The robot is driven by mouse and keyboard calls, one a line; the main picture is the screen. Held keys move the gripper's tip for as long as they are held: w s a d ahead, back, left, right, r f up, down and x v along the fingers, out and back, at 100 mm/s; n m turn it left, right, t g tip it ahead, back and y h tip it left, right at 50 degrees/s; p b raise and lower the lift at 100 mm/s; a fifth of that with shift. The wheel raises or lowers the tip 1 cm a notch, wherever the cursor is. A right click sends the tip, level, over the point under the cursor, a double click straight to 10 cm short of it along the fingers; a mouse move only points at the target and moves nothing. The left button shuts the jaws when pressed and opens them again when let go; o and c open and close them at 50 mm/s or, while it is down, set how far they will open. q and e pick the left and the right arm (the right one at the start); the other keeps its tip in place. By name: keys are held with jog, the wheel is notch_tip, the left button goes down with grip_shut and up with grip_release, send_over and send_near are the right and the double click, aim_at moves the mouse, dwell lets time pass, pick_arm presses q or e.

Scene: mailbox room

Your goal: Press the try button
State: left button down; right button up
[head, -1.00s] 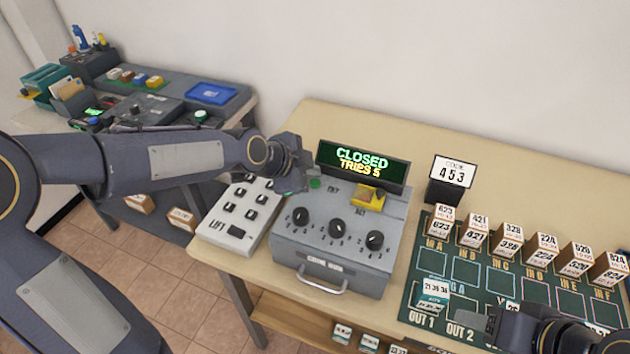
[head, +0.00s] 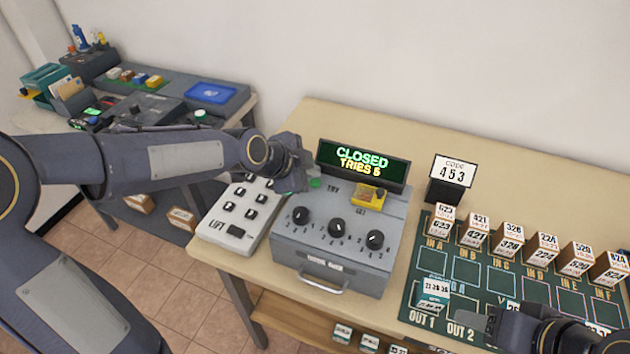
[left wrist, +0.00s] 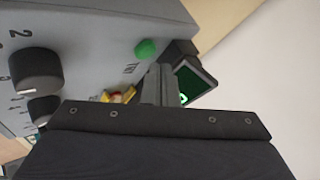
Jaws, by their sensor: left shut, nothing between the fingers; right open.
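The green try button (head: 315,183) sits on the top of the grey dial box (head: 310,262), near its back left. It also shows in the left wrist view (left wrist: 147,49), with a TRY label beside it. My left gripper (head: 301,183) is shut and empty, its tips just left of the button in the head view. In the left wrist view the fingers (left wrist: 157,88) appear close to the button, and I see no clear contact. The display (head: 362,161) reads CLOSED, TRIES 5. My right gripper (head: 490,322) is at the lower right, open, partly cut off by the frame.
Three black dials (head: 338,228) and a yellow piece (head: 367,195) are on the box. A LIFT switch panel (head: 237,215) stands left of it. A code sign (head: 453,172) reading 453 and a green board (head: 425,262) with several numbered blocks are at right.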

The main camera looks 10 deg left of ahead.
aim_at(311, 185)
pick_arm(q)
jog(key=shift+f+b, duration=0.35)
jog(key=shift+b, duration=0.05)
jog(key=shift+f+b, duration=0.5)
jog(key=shift+b, duration=0.1)
dwell(0.6)
jog(key=shift+r, duration=0.1)
jog(key=shift+r+p, duration=0.45)
jog(key=shift+r, duration=0.35)
jog(key=shift+r+p, duration=1.55)
jog(key=shift+r, duration=1)
